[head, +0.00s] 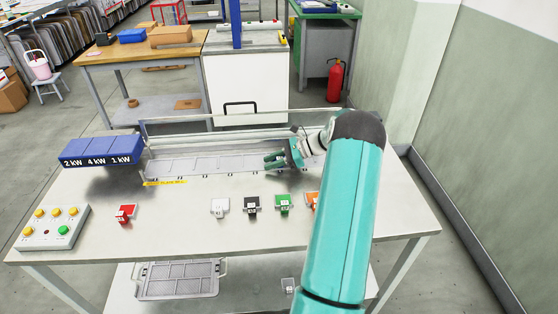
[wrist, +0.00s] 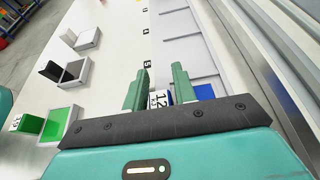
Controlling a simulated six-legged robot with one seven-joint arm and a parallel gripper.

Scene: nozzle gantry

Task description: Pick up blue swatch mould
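In the wrist view a blue swatch mould (wrist: 205,92) shows only in part, as a blue patch right of the right finger. A small block with a white label reading 12 (wrist: 160,100) sits between the fingers and looks like its handle. My gripper (wrist: 159,75) has one green finger on each side of this block. Whether the fingers press on it I cannot tell. In the head view my gripper (head: 272,160) is over the right part of the long grey slotted tray (head: 200,165), and the blue mould is hidden there.
Red (head: 125,213), white (head: 220,207), black (head: 252,205), green (head: 283,203) and orange (head: 312,200) moulds stand along the table front. A blue box (head: 100,150) is at left, a button panel (head: 55,227) at front left. Rails (head: 230,137) run behind the tray.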

